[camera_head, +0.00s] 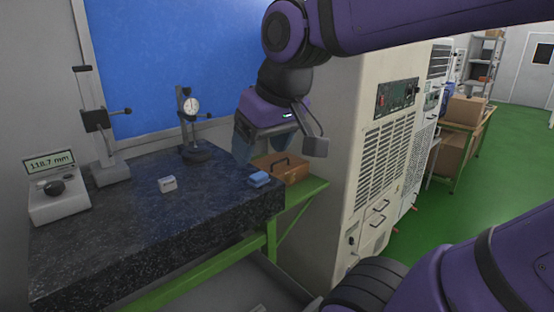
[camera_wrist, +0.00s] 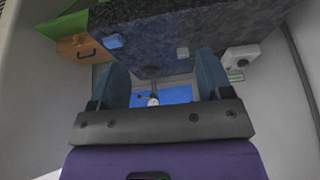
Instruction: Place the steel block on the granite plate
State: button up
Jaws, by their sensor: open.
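The steel block (camera_head: 167,184) looks like a small pale grey block and sits on top of the dark speckled granite plate (camera_head: 120,225), left of the plate's middle. In the wrist view the block (camera_wrist: 182,52) shows near the right finger, on the granite (camera_wrist: 150,25). My gripper (camera_head: 262,150) is open and empty, above the plate's right end, apart from the block and to its right. In the wrist view my gripper (camera_wrist: 162,72) has its two blue fingers spread wide with nothing between them.
A blue block-like item (camera_head: 259,179) lies at the plate's right edge. A brown case (camera_head: 281,168) with a handle stands on the green bench beyond. A dial gauge stand (camera_head: 192,130), a height gauge (camera_head: 102,135) and a digital readout (camera_head: 58,190) line the back and left. A cream cabinet (camera_head: 375,150) stands right.

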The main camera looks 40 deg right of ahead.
jog(key=s, duration=0.1)
jog(key=s+f, duration=0.1)
jog(key=s, duration=0.1)
jog(key=shift+f, duration=0.2)
jog(key=shift+s+f, duration=0.2)
jog(key=shift+s, duration=0.1)
jog(key=shift+c, duration=1.4)
jog(key=w+a+r+n+g, duration=0.15)
jog(key=w+n, duration=0.25)
jog(key=w, duration=0.6)
jog(key=n+g+y, duration=0.3)
jog(key=n+y, duration=0.6)
jog(key=n, duration=0.5)
send_near(167, 178)
jog(key=x, duration=0.5)
jog(key=shift+a+r, duration=0.25)
jog(key=shift+d+f+x, duration=0.1)
jog(key=shift+f+x, duration=0.05)
jog(key=shift+x, duration=1.15)
jog(key=shift+d+f+x, duration=0.1)
jog(key=shift+d+x, duration=0.05)
jog(key=shift+x, duration=1.2)
jog(key=shift+s, duration=0.15)
grip_shut()
